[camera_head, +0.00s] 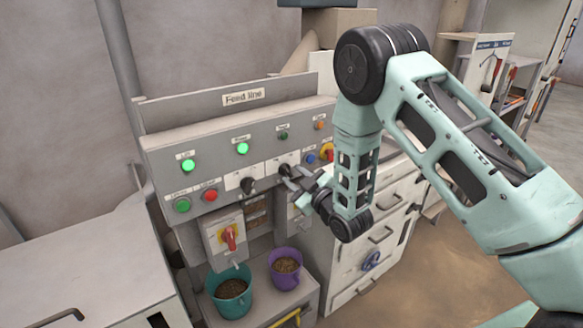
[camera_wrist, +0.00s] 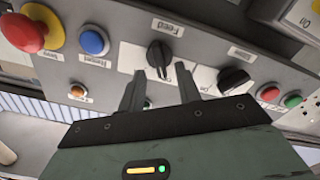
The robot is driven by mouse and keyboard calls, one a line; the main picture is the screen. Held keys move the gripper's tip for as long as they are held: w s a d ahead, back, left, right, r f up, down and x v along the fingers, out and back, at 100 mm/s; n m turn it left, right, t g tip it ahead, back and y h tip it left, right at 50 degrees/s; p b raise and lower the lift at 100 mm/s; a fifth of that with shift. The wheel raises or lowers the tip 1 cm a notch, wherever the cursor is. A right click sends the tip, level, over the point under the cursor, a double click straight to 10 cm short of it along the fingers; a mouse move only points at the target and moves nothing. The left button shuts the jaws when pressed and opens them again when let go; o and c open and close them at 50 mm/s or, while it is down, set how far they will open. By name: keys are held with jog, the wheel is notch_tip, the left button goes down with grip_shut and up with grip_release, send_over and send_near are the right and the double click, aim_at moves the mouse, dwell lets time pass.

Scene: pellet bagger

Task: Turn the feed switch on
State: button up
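The feed switch (camera_wrist: 159,56) is a black rotary knob on a white plate under a "Feed" label in the wrist view. Its handle stands nearly upright in that picture. It also shows in the head view (camera_head: 285,169), partly hidden by my gripper. My gripper (camera_wrist: 161,82) is open, its two dark fingers pointing at the panel on either side of the knob's line. In the head view my gripper (camera_head: 291,184) is at the panel's right half.
A second black knob (camera_wrist: 235,80) sits right of the feed switch in the wrist view. A red emergency button (camera_wrist: 30,28) and a blue button (camera_wrist: 94,40) are left. Two green lamps (camera_head: 242,148) glow. A red-yellow switch (camera_head: 229,237) and pots (camera_head: 285,268) are below.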

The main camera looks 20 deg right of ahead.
jog(key=shift+x, duration=1)
grip_shut()
